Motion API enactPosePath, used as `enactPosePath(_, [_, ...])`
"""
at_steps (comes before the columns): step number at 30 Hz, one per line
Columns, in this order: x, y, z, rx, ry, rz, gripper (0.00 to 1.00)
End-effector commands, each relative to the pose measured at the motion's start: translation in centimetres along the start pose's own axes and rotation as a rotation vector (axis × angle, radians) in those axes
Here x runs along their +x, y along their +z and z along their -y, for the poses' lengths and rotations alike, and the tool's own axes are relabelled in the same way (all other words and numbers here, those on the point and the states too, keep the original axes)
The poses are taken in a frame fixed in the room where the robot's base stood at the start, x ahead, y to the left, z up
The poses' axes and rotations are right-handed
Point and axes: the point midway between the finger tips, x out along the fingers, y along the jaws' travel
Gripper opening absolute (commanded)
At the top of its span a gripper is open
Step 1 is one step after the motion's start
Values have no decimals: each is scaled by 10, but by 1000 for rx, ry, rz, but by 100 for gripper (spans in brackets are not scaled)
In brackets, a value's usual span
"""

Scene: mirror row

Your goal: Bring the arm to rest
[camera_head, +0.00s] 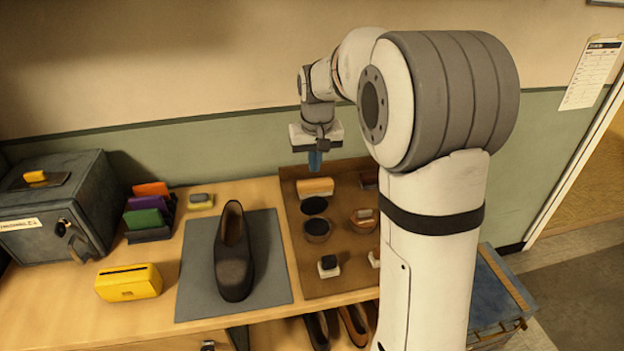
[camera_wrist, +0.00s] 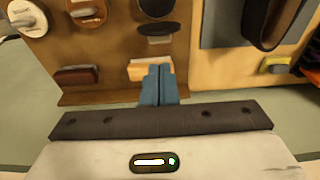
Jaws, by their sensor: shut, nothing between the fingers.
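My gripper (camera_head: 315,160) hangs above the back of the bench, over the far edge of the brown tray, with its blue fingers pointing down. In the wrist view the two blue fingers (camera_wrist: 158,85) are together, shut with nothing between them. Behind the fingertips in that view is a block with a pale wooden top (camera_wrist: 138,70); it also shows in the head view (camera_head: 315,187). My arm is bent, its upper part reaching out over the bench. Part of the tray's right side is hidden behind my arm.
The brown tray (camera_head: 290,215) holds several brushes and round tins. Left of it, a dark shoe (camera_head: 234,255) stands on a grey mat (camera_head: 195,270). A yellow box (camera_head: 128,283), coloured cards (camera_head: 145,218) and a dark safe (camera_head: 85,200) are further left. A blue chest (camera_head: 495,290) stands at right.

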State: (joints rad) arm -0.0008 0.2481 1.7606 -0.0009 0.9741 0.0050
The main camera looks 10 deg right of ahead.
Motion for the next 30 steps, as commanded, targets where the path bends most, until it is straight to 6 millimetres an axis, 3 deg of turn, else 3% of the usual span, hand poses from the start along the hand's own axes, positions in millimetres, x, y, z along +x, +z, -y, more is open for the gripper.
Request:
enactPosePath(7, [-28, 1, 0, -1, 0, 0, 0])
enactPosePath(11, [-39, 17, 0, -1, 0, -7, 0])
enactPosePath(14, [-50, 46, -1, 0, 0, -22, 0])
enactPosePath(20, [-65, 130, -4, 0, 0, -53, 0])
enactPosePath(24, [-64, 188, -5, 0, 1, -76, 0])
enactPosePath(30, [-52, 251, -6, 0, 1, -99, 0])
